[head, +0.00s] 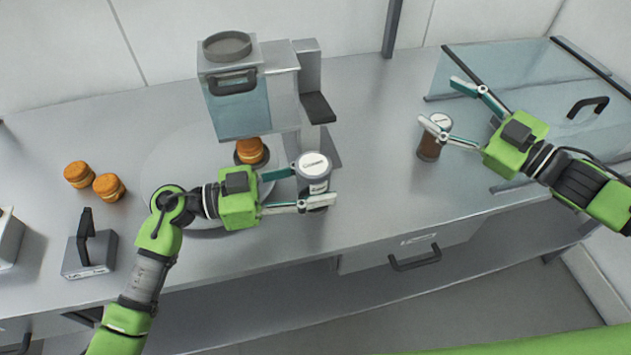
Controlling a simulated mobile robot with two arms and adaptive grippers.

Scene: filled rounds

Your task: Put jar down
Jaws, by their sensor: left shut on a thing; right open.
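A jar (313,165) with a white lid and dark lettering is held in my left gripper (312,189), whose fingers close on it from the left near the counter's front edge. I cannot tell whether its base touches the counter. A second jar (429,148), with a white lid and brown contents, stands upright on the counter to the right. My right gripper (440,101) is open; one finger crosses in front of the brown jar, the other points up and left above it. I cannot tell whether that finger touches the jar.
A grey machine (278,85) with a bluish clear front stands over a round plate (165,150). One brown round (250,151) sits under it; two more rounds (79,174) (108,186) lie at left. A handled press (89,255) is front left. A glass-covered case (545,75) is at right. The counter (375,180) between the jars is clear.

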